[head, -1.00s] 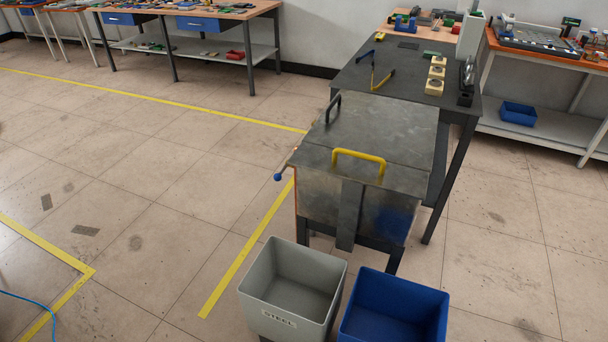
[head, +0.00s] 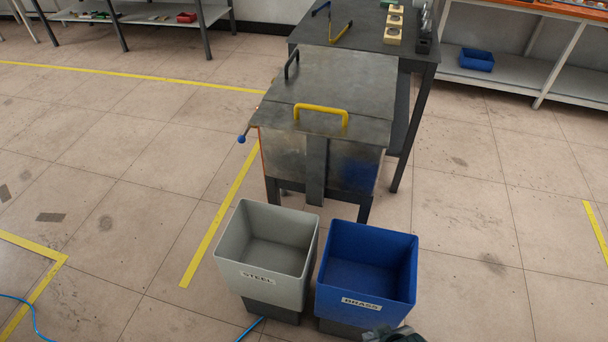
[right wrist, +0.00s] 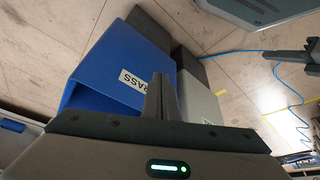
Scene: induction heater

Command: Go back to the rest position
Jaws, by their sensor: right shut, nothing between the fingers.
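My right gripper (head: 393,335) shows only in part at the bottom edge of the head view, in front of the blue BRASS bin. In the right wrist view my right gripper (right wrist: 163,97) is shut and empty, its fingers together in front of the blue bin's label. A dark, narrow part at the right edge of the right wrist view looks like my left gripper (right wrist: 275,55); its jaws cannot be made out. My left gripper does not show in the head view.
The grey STEEL bin (head: 262,285) and blue BRASS bin (head: 365,275) stand side by side before the metal box with a yellow handle (head: 321,110). A dark table (head: 365,35) stands behind. A blue cable (right wrist: 275,62) lies on the floor. Floor left and right is open.

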